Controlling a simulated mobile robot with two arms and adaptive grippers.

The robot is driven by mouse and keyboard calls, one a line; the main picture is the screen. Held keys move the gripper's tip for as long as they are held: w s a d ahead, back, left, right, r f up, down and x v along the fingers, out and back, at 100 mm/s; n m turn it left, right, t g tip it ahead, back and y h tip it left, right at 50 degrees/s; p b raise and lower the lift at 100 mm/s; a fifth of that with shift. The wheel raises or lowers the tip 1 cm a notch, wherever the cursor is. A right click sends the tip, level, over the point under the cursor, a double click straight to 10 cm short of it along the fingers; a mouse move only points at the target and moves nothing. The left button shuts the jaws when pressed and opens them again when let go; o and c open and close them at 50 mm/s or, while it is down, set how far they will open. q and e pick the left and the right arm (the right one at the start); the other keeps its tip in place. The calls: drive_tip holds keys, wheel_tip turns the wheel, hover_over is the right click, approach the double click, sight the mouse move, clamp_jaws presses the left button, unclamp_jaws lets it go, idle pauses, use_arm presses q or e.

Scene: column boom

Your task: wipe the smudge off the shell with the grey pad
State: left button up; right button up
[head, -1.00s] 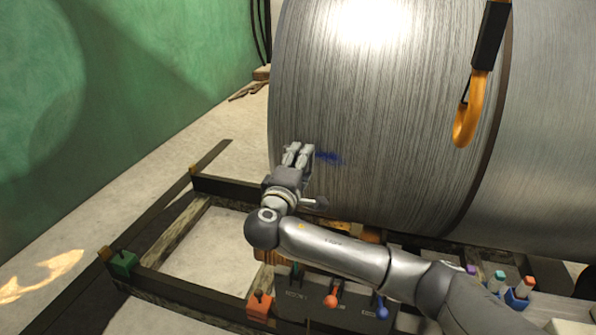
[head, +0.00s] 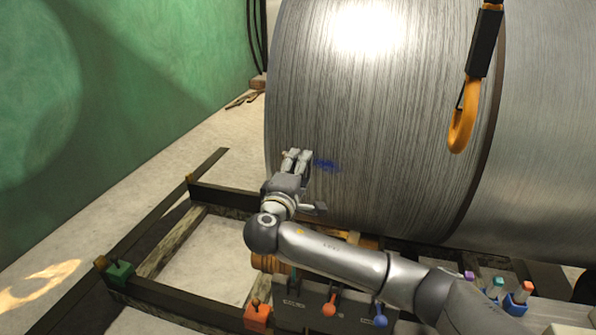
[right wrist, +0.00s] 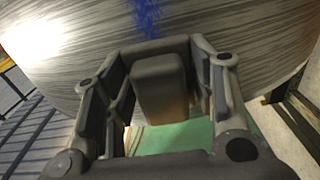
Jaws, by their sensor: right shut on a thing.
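The shell (head: 390,130) is a large brushed-metal drum filling the middle and right of the head view. A dark blue smudge (head: 326,165) is on its lower left side, and it also shows at the top of the right wrist view (right wrist: 148,16). My right gripper (head: 297,160) is just left of the smudge, in front of the shell. In the right wrist view its fingers (right wrist: 160,88) are shut on the grey pad (right wrist: 158,75), a rounded block. Whether the pad touches the shell I cannot tell. My left gripper is not in view.
An orange hook (head: 462,125) hangs in front of the shell at the right. A dark frame (head: 225,196) lies below. A lever panel (head: 310,308) and coloured blocks, one orange (head: 257,316), stand near my right arm. A green wall (head: 100,100) is at the left.

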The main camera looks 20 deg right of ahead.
drive_tip(key=shift+w+d, duration=0.15)
drive_tip(key=shift+w, duration=0.1)
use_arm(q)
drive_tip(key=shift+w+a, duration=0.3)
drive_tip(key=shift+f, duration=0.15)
use_arm(e)
drive_tip(key=shift+w+d, duration=0.25)
drive_tip(key=shift+w, duration=0.05)
